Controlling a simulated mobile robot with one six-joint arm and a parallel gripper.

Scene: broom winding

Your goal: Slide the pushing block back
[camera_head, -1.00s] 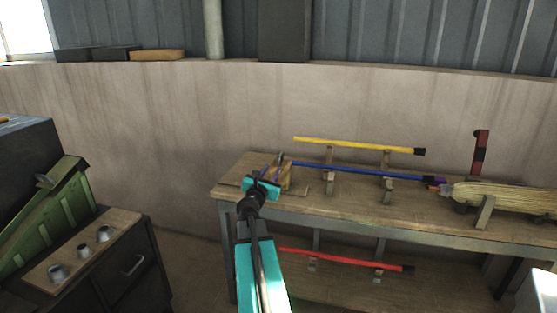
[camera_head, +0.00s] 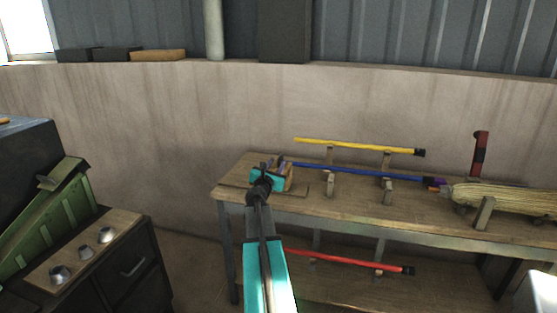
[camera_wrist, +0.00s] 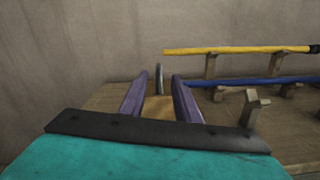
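The wooden pushing block (camera_head: 289,176) is at the left end of the workbench, mostly hidden behind my gripper in the head view. In the wrist view, a tan wooden surface, likely the block (camera_wrist: 158,107), shows between my fingers. A thin grey upright piece (camera_wrist: 159,78) stands just beyond it, between the fingertips. My gripper (camera_head: 276,164) is over the bench's left end, its two purple fingers apart. The wrist view also shows my gripper (camera_wrist: 158,85) open around the line of the grey piece. I cannot tell whether either finger touches it.
A blue stick (camera_head: 350,172) lies on wooden supports along the workbench (camera_head: 340,205), with straw bristles (camera_head: 510,197) at its right. A yellow stick (camera_head: 350,145) rests behind, and a red stick (camera_head: 345,262) lies on the lower shelf. A dark cabinet (camera_head: 130,265) stands left.

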